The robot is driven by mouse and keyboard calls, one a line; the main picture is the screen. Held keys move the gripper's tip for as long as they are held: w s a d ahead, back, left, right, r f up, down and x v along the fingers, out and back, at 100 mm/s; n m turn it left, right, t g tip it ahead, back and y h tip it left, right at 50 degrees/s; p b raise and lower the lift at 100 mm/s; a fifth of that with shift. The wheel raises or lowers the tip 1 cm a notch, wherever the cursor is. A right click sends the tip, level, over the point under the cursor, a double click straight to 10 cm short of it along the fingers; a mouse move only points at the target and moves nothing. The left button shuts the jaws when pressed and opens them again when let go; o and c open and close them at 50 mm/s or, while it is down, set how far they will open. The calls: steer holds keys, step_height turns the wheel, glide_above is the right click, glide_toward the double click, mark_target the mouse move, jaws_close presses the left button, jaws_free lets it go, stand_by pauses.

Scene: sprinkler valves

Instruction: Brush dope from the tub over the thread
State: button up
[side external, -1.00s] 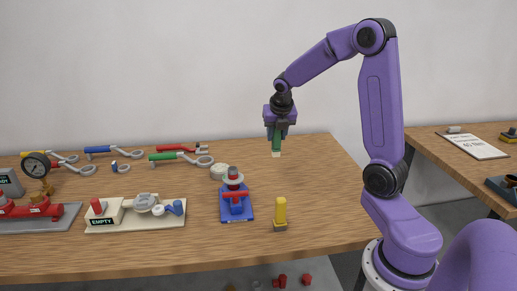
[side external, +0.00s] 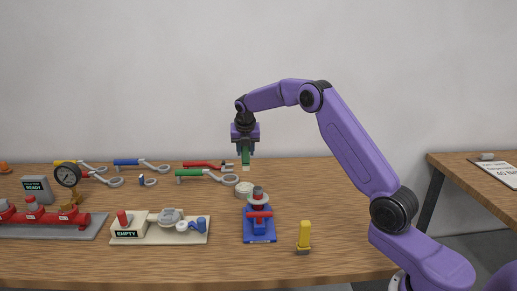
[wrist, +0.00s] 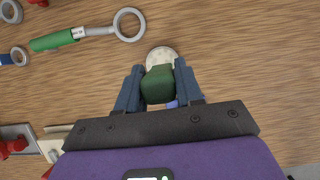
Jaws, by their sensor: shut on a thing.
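My gripper (side external: 245,146) is shut on a green-handled brush (side external: 246,156), which points down with pale bristles at its low end. In the wrist view the brush's green handle (wrist: 157,84) sits between the two fingers (wrist: 158,92). The round whitish tub (side external: 244,189) stands on the bench below the brush, with a gap between them; it also shows just beyond the handle in the wrist view (wrist: 161,55). A blue stand with red parts (side external: 260,228) is in front of the tub, carrying an upright grey-and-red piece (side external: 258,198). Its thread is too small to make out.
Wrenches with green (side external: 205,175), red (side external: 205,164) and blue handles lie left of the tub. A board marked EMPTY (side external: 160,231) is left of the stand; a yellow upright piece (side external: 304,236) is to its right. The bench's right side is fairly clear.

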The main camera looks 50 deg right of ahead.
mark_target(244, 163)
steer(key=shift+w+a+f, duration=0.15)
steer(key=shift+w+f, duration=0.1)
steer(key=shift+f, duration=2.85)
steer(key=shift+f, duration=0.55)
steer(key=shift+r, duration=0.15)
steer(key=shift+r, duration=3.4)
steer(key=s+a+f+m+g+y, duration=0.1)
steer(key=s+a+f+m+g, duration=0.3)
steer(key=s+a+m, duration=0.7)
steer(key=s+a+f+m+g+y, duration=0.1)
steer(key=s+a+f+m+g, duration=0.3)
steer(key=s+a+m, duration=0.75)
steer(key=s+d+m+y, duration=0.1)
steer(key=s+d+m, duration=0.3)
steer(key=s+d, duration=0.2)
steer(key=shift+d, duration=0.5)
